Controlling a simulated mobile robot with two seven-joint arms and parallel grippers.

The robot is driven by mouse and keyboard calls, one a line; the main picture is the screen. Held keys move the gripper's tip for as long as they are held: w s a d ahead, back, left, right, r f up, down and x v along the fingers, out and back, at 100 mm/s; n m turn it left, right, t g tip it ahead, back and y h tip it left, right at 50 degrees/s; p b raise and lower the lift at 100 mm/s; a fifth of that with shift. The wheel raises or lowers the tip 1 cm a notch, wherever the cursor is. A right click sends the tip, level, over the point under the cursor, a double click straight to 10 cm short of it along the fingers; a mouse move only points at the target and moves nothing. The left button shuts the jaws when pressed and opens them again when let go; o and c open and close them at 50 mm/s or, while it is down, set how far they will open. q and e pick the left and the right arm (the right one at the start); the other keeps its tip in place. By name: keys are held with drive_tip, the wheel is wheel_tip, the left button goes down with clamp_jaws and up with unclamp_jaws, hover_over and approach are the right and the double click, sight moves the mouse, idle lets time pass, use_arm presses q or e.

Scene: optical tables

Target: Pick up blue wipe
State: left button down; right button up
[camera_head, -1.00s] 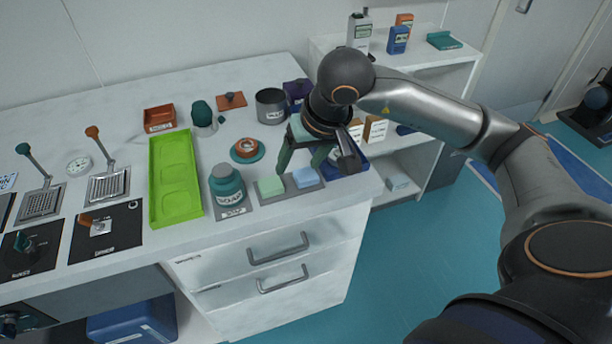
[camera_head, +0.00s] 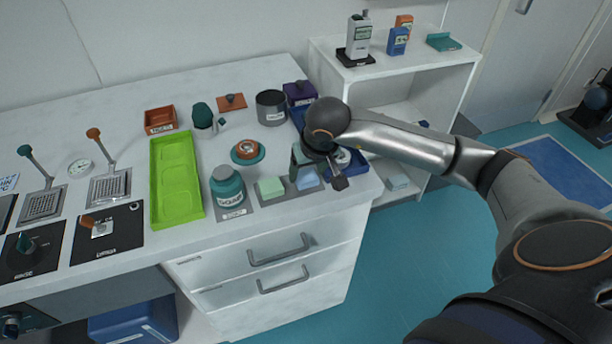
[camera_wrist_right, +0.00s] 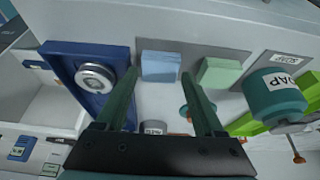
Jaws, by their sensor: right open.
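The blue wipe (camera_head: 307,180) is a small light-blue block on a grey mat at the table's front edge, beside a green block (camera_head: 270,187). My right gripper (camera_head: 316,176) is open above it, pointing down, with one finger partly hiding the wipe. In the right wrist view the blue wipe (camera_wrist_right: 160,66) shows between the tips of the open right gripper (camera_wrist_right: 160,76). I cannot tell whether the fingers reach down to its sides. My left gripper is not in view.
A teal soap jar (camera_head: 227,187) stands left of the green block. A blue tray (camera_wrist_right: 58,62) with a round metal item (camera_wrist_right: 94,77) lies close on the other side of the wipe. A lime tray (camera_head: 190,193) is further left.

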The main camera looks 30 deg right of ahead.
drive_tip(key=shift+w+d+f, duration=0.1)
drive_tip(key=shift+w+f, duration=0.15)
drive_tip(key=shift+f, duration=0.4)
drive_tip(key=c, duration=1)
drive_tip(key=shift+o, duration=0.2)
drive_tip(key=shift+r, duration=0.1)
drive_tip(key=shift+r, duration=0.55)
drive_tip(key=v, duration=0.2)
drive_tip(key=shift+w+r, duration=0.15)
drive_tip(key=shift+r, duration=0.25)
drive_tip(key=s+a+r+b, duration=0.1)
drive_tip(key=s+a+r, duration=0.3)
drive_tip(key=s+r, duration=0.5)
drive_tip(key=s, duration=0.4)
